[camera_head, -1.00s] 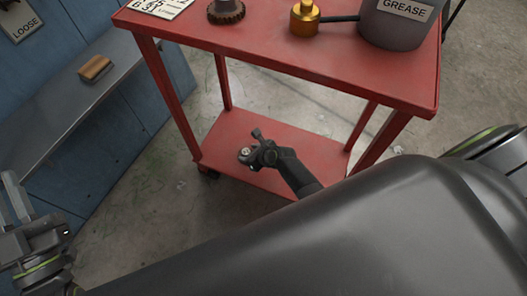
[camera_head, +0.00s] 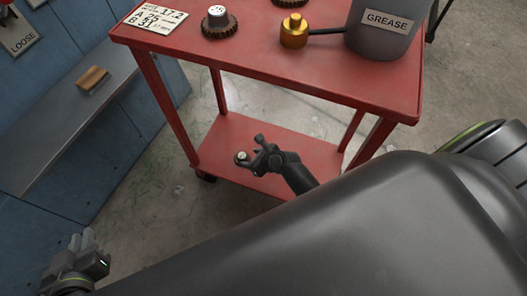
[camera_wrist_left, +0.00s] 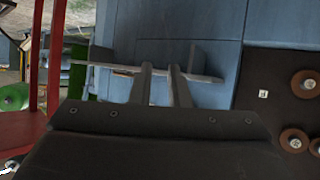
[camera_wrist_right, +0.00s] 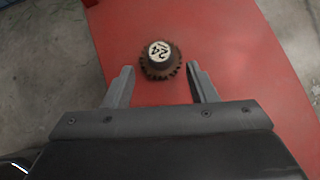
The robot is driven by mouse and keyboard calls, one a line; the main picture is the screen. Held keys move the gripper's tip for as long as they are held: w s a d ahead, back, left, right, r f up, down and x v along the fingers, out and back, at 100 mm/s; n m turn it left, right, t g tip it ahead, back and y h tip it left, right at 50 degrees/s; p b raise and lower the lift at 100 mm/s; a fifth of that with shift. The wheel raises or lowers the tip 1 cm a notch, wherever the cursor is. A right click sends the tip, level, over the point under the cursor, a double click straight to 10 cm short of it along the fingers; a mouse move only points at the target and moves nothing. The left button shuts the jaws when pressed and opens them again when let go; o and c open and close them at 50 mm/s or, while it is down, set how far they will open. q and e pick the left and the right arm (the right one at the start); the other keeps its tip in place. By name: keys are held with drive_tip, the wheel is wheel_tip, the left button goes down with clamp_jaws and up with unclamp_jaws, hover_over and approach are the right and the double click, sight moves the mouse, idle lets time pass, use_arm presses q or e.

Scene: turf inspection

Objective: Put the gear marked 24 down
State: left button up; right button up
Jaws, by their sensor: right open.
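The gear marked 24 (camera_wrist_right: 160,60) has dark teeth and a pale top. It sits on the red lower shelf, and it also shows small in the head view (camera_head: 242,157). My right gripper (camera_wrist_right: 160,82) is open, with one finger on each side of the gear's near edge and visible gaps between. In the head view my right gripper (camera_head: 257,152) is low over that shelf, just right of the gear. My left gripper (camera_head: 88,246) is far left, away from the cart. In the left wrist view its fingers (camera_wrist_left: 160,68) are a little apart with nothing between them.
The cart's red top (camera_head: 330,75) holds another gear (camera_head: 217,24), a brass-coloured pot (camera_head: 294,30), a grey GREASE bucket (camera_head: 383,30) and a number card (camera_head: 155,17). A grey ledge (camera_head: 65,120) with a wooden block (camera_head: 92,79) runs along the blue wall. Cart legs flank the lower shelf.

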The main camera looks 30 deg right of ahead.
use_arm(q)
drive_tip(key=s+d+f+g+h+p, duration=0.1)
drive_tip(key=s+d+f+g+p, duration=0.1)
drive_tip(key=s+f+g, duration=0.6)
drive_tip(key=shift+s+f+g+h+p, duration=0.3)
drive_tip(key=shift+s+f+p, duration=0.55)
drive_tip(key=shift+s, duration=0.65)
use_arm(e)
drive_tip(key=v, duration=0.7)
drive_tip(key=shift+s, duration=0.1)
